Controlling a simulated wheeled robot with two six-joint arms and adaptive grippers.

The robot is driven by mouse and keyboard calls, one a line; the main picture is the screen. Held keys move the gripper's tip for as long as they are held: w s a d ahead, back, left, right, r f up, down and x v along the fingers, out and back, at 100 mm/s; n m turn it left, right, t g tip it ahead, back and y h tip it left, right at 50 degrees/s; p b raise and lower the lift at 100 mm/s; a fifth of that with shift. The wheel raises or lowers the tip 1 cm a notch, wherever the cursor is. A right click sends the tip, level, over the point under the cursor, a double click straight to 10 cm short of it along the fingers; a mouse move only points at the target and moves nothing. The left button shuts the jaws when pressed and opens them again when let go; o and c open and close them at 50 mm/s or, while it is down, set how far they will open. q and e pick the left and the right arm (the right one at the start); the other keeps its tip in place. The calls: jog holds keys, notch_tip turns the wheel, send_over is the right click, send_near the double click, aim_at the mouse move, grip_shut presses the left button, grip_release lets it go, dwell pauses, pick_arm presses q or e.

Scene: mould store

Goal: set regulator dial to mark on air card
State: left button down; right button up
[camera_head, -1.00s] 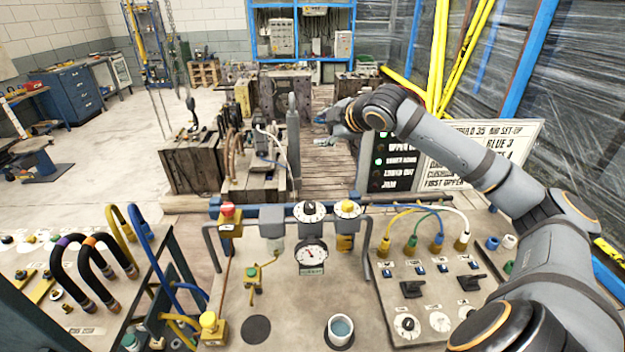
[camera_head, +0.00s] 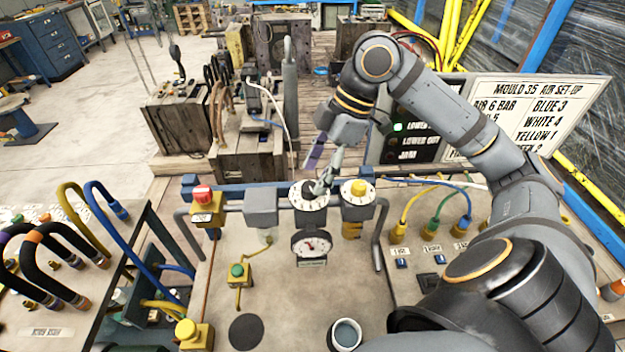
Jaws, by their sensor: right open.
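The regulator dial (camera_head: 303,201) is a white marked disc with a dark knob on the grey block at the back of the bench. My right gripper (camera_head: 321,172) points down at it from above, open, its fingers close to the knob. I cannot tell whether they touch it; they partly cover the knob and its pointer. The air card (camera_head: 540,113) stands at the right, headed "MOULD 35 AIR SET UP", with "AIR 6 BAR" readable; my right arm hides part of it. The round pressure gauge (camera_head: 311,244) sits below the dial. My left gripper is not in view.
A second dial with a yellow knob (camera_head: 358,190) stands just right of the regulator dial. A red-topped yellow box (camera_head: 205,207) is at its left. A cup (camera_head: 345,335) stands at the front.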

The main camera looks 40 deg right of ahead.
aim_at(310, 190)
jog(key=shift+a+f, duration=0.35)
jog(key=shift+f, duration=0.25)
jog(key=shift+a+f, duration=0.2)
jog(key=shift+f, duration=0.35)
jog(key=shift+w+f, duration=0.1)
jog(key=c, duration=1.1)
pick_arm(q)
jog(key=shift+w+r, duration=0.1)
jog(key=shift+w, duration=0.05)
pick_arm(e)
jog(key=shift+c, duration=0.2)
